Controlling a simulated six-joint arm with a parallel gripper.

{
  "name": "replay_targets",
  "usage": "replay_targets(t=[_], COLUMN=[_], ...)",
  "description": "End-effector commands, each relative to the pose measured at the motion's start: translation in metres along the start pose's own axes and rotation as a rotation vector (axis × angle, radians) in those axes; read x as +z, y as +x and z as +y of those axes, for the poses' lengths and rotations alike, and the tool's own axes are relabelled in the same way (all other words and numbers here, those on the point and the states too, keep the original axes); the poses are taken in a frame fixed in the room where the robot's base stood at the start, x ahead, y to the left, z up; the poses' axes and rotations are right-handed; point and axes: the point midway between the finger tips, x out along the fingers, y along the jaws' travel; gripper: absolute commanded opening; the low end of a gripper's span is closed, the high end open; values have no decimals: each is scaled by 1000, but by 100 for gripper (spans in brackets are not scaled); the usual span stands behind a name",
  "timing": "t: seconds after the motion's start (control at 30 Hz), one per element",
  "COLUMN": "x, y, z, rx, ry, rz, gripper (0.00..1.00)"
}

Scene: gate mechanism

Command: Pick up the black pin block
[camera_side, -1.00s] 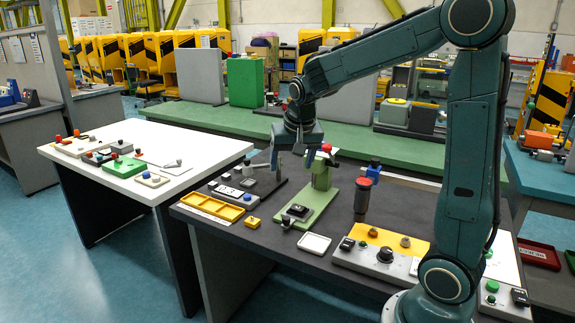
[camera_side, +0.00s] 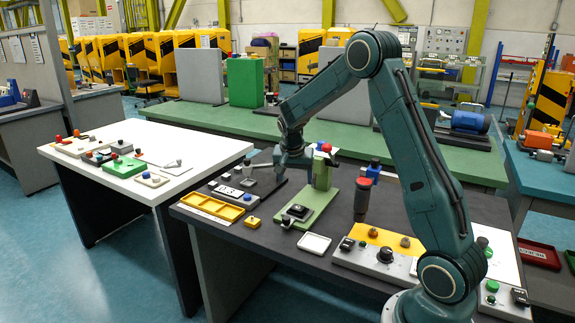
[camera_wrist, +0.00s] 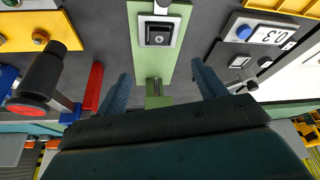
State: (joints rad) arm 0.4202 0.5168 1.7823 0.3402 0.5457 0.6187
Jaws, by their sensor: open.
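A small black square block (camera_side: 299,210), which looks like the pin block, sits on the front part of the green base plate (camera_side: 313,213). In the wrist view the black block (camera_wrist: 158,32) shows from above near the top middle, with a pale round pin or knob at its centre. My gripper (camera_side: 283,164) is beside the green upright, behind the block and above the table. In the wrist view my gripper (camera_wrist: 163,82) has its two fingers spread wide, with nothing held. The block lies ahead of the fingertips, apart from them. The green plate runs between the fingers.
A dark cylinder with a red top (camera_side: 362,193) stands to the right.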

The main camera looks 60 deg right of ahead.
Motion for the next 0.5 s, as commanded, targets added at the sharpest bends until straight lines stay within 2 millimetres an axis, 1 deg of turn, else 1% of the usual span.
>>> replay_targets(t=[0.13, 0.23, 0.5], x=[0, 0, 1], y=[8, 17, 56], z=[0, 0, 0], rx=[1, 2, 2], ry=[-1, -1, -1], rz=[-1, -2, -3], gripper=[70, 70, 70])
